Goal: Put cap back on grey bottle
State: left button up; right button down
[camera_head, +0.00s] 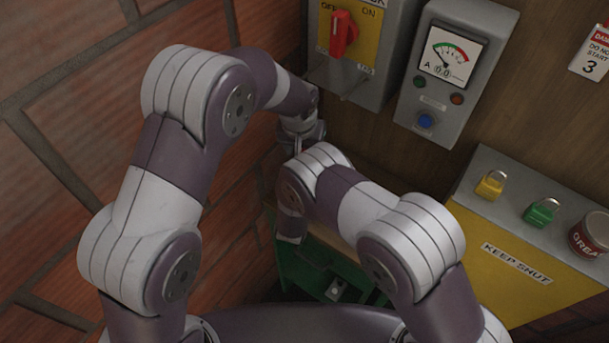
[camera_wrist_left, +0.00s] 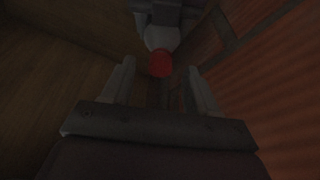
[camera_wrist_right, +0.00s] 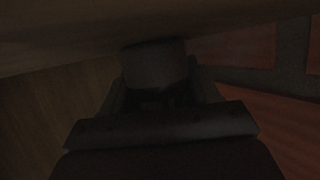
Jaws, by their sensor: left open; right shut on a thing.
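In the left wrist view a red cap-like piece (camera_wrist_left: 160,63) sits at the end of a pale, tapered body (camera_wrist_left: 162,36), probably the grey bottle. I cannot tell how firmly the red piece is seated. My left gripper (camera_wrist_left: 160,80) is open, its fingers on either side of the red piece, with gaps at both sides. In the right wrist view my right gripper (camera_wrist_right: 158,90) is shut on a dark cylindrical thing (camera_wrist_right: 154,62); it is too dark to identify. In the head view my arms hide the bottle, the cap and most of both grippers.
A switch box with a red handle (camera_head: 342,34) and a grey meter box (camera_head: 455,70) are on the back wall. A yellow box (camera_head: 520,275) at the right carries padlocks and a grease tin (camera_head: 591,233). A brick wall (camera_head: 60,190) stands close at the left.

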pick_arm(q)
jog(key=shift+w+f, duration=0.1)
jog(key=shift+f, duration=0.3)
jog(key=shift+c, duration=0.2)
grip_shut()
